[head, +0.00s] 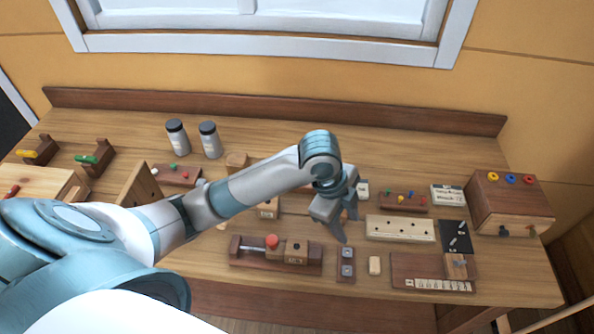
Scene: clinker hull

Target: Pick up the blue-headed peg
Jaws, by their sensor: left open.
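A small dark wooden rack (392,207) right of centre holds several pegs with coloured heads. The blue-headed peg (411,193) appears to stand in it among green, yellow and red heads; it is very small here. My left gripper (347,226) is open and points down, left of the rack and apart from it. Nothing shows between its fingers. My right gripper is out of view.
A pale board with holes (400,228) lies in front of the rack. A brown box (503,211) with coloured rings stands at the right. A red-knobbed wooden fixture (252,255) and a two-socket block (345,270) lie near the front edge. Two jars (178,138) stand at the back left.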

